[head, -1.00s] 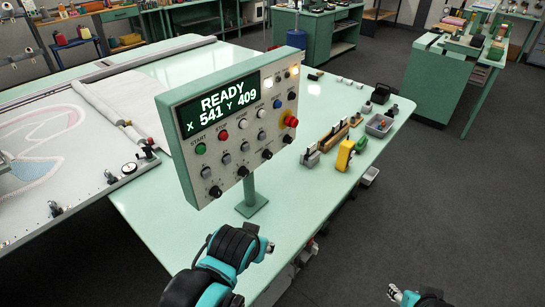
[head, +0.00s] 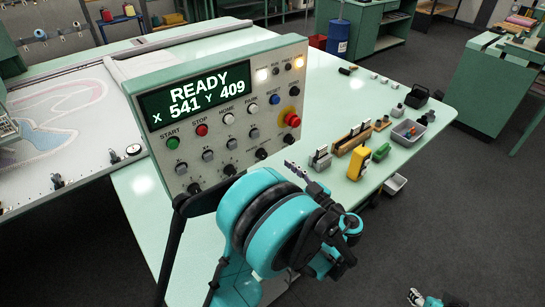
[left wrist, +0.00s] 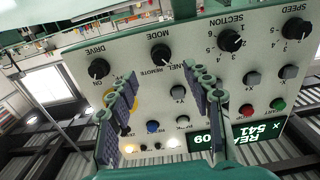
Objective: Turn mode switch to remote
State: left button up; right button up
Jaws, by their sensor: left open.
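The mode switch is a black rotary knob (head: 261,154) in the bottom row of the control panel (head: 150,75). In the left wrist view the panel is upside down, and the mode knob (left wrist: 161,53) shows beyond the fingertips, with MODE and REMOTE lettering around it. Its pointer is too small to read surely. My left gripper (head: 318,205) is in front of the panel's lower right, apart from the knob. In the left wrist view its fingers (left wrist: 165,85) are spread and empty. My right gripper (head: 415,297) is at the bottom edge, partly cut off; its jaws are unclear.
The drive knob (left wrist: 98,69) and section knob (left wrist: 230,41) flank the mode knob. A red emergency stop (head: 292,120) sits above the row. A yellow tool (head: 359,163) and a grey bin (head: 408,131) stand on the green table, right of the panel.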

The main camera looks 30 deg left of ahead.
aim_at(264, 157)
pick_arm(q)
jog(key=b+x, duration=0.1)
jog(key=x, duration=0.6)
jog(key=shift+a, duration=0.3)
grip_shut()
